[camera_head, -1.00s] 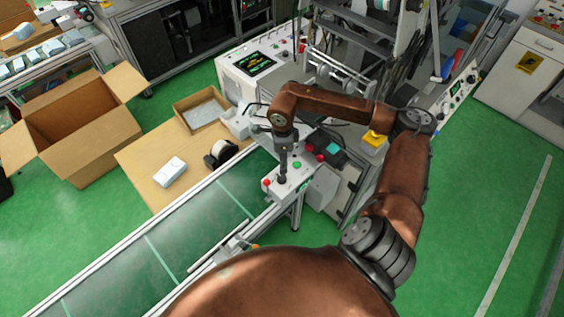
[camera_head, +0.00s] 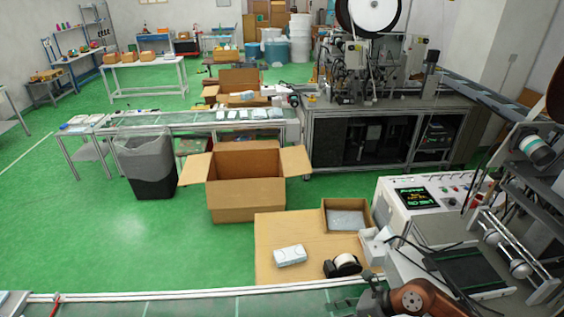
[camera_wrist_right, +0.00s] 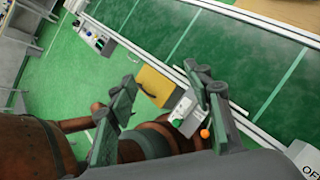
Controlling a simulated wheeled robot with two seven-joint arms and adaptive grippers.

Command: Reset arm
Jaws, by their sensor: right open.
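My right arm (camera_head: 422,300) is brown and shows only at the bottom edge of the head view, right of centre. A dark part at its end is cut off by the frame, so the fingers cannot be made out there. In the right wrist view, my right gripper (camera_wrist_right: 163,92) is open. Its two dark fingers stand apart with nothing held between them. Beyond them are a yellow part (camera_wrist_right: 153,84) and a small control box (camera_wrist_right: 186,113) with coloured buttons. My left gripper is in neither view.
The conveyor (camera_head: 205,308) runs along the bottom of the head view. Behind it, a wooden table (camera_head: 268,232) holds a white packet (camera_head: 290,255), a tape dispenser (camera_head: 342,266) and a shallow box (camera_head: 346,216). A white control console (camera_head: 420,205) stands right. Green floor lies open at left.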

